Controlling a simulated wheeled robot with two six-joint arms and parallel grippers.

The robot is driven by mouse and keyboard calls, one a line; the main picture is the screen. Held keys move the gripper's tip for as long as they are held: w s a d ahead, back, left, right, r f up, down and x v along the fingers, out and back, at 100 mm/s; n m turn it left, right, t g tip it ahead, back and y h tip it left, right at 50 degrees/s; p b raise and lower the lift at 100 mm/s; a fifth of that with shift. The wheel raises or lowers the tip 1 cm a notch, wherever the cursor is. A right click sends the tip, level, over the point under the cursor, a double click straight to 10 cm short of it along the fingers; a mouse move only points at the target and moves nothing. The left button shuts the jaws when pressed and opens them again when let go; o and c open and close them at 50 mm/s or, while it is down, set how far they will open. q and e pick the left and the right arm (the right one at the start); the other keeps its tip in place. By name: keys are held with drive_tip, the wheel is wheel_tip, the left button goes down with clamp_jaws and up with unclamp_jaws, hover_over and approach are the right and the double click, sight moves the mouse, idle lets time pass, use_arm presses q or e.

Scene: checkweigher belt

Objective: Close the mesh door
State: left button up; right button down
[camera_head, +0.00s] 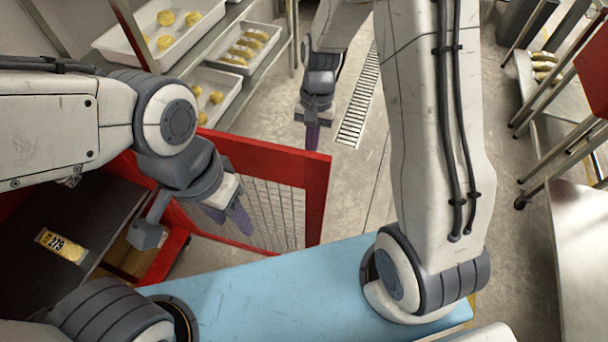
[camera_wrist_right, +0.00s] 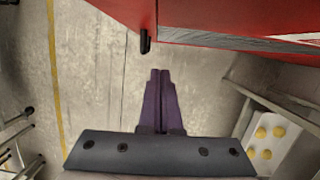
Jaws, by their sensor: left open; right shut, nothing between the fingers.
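The mesh door, a red frame (camera_head: 317,195) with wire mesh, stands out from the red machine housing at the left, its free edge over the floor in the head view. A large red panel (camera_wrist_right: 225,18) fills the top of the right wrist view, with a dark handle-like piece (camera_wrist_right: 145,42) at its edge. My left gripper (camera_head: 229,217) is open in front of the mesh on the near side; contact cannot be told. My right gripper (camera_head: 312,137) is shut and empty beyond the door's top rail. Its fingers (camera_wrist_right: 160,75) are together in the wrist view.
A dark belt (camera_head: 100,205) with a packet marked 279 (camera_head: 62,246) lies at left. Trays of food (camera_head: 213,85) stand on a rack behind. A steel table (camera_head: 585,235) is at right. Bare floor (camera_head: 380,165) with a drain lies between.

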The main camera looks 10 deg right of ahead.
sight(305, 176)
drive_tip(key=shift+s+a+f, duration=0.45)
drive_tip(key=shift+s+f, duration=0.2)
drive_tip(key=shift+s, duration=0.1)
drive_tip(key=shift+s+a+f, duration=0.4)
drive_tip(key=shift+s+f, duration=0.25)
drive_tip(key=shift+s, duration=0.1)
drive_tip(key=shift+s+a+f, duration=0.45)
drive_tip(key=shift+s+f, duration=0.2)
drive_tip(key=shift+s, duration=0.1)
